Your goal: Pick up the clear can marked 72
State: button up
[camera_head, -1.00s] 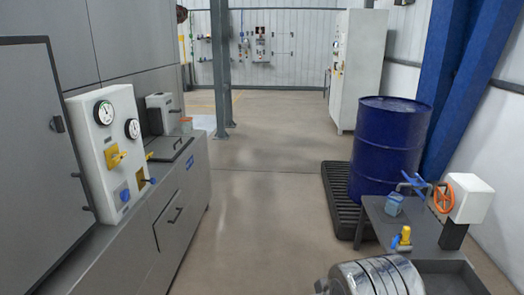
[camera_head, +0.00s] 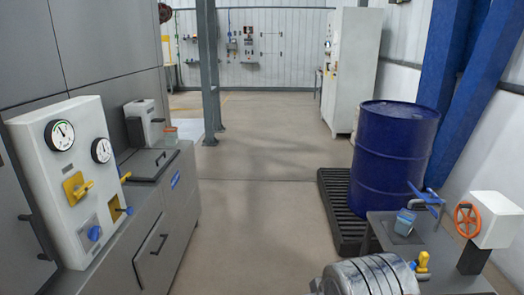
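A small clear can with bluish contents (camera_head: 404,222) stands on the grey bench (camera_head: 385,232) at the right, below a blue-handled tap (camera_head: 428,198). Another small clear container with an orange-red rim (camera_head: 171,136) stands on the far end of the left cabinet. I cannot read a number on either, so I cannot tell which is marked 72. A ribbed silver part of my arm shows at the bottom, left of the right bench. My gripper is not visible.
A blue drum (camera_head: 395,160) stands on a black pallet (camera_head: 343,210) behind the right bench. A gauge panel (camera_head: 75,180) sits on the left cabinet (camera_head: 165,235). An orange valve wheel (camera_head: 467,219) is at the right. The floor between (camera_head: 255,215) is clear.

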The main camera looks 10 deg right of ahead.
aim_at(405, 218)
jog(key=z, duration=0.25)
jog(key=i, duration=1.45)
jog(key=z, duration=0.5)
jog(key=i, duration=0.75)
jog(key=z, duration=0.5)
jog(key=i, duration=1.25)
jog(key=z, duration=0.1)
